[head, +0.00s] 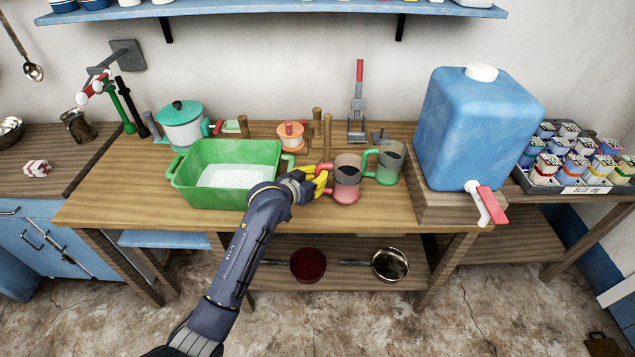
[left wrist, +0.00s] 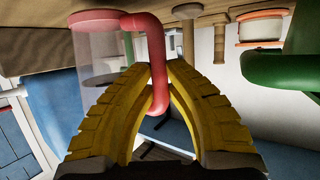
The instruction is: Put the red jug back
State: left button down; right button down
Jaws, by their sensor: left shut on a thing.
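The red jug (head: 346,178) has a clear upper body, a red lower part and a red handle. It is upright on or just above the wooden table (head: 130,195), near its front edge; I cannot tell if it touches. My left gripper (head: 318,184) reaches in from the front left. Its yellow fingers are shut on the jug's handle. In the left wrist view the picture is upside down, and the fingers (left wrist: 160,75) close around the red handle (left wrist: 156,50), with the clear body (left wrist: 100,60) to the left. My right gripper is not in view.
A similar green jug (head: 388,163) stands close right of the red one. A green basin (head: 190,190) is to the left. Wooden pegs (head: 327,135) and an orange-lidded pot (head: 291,135) stand behind. A blue water container (head: 470,130) stands on the right.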

pick_arm(q)
jog(key=shift+f, duration=1.4)
jog(key=c, duration=1.5)
grip_release()
jog(key=shift+o, duration=0.2)
jog(key=shift+s+a+r, duration=0.1)
jog(key=shift+r, duration=0.1)
jog(key=v, duration=1.1)
jog(key=shift+s+a+r, duration=0.15)
jog(key=shift+s, duration=0.15)
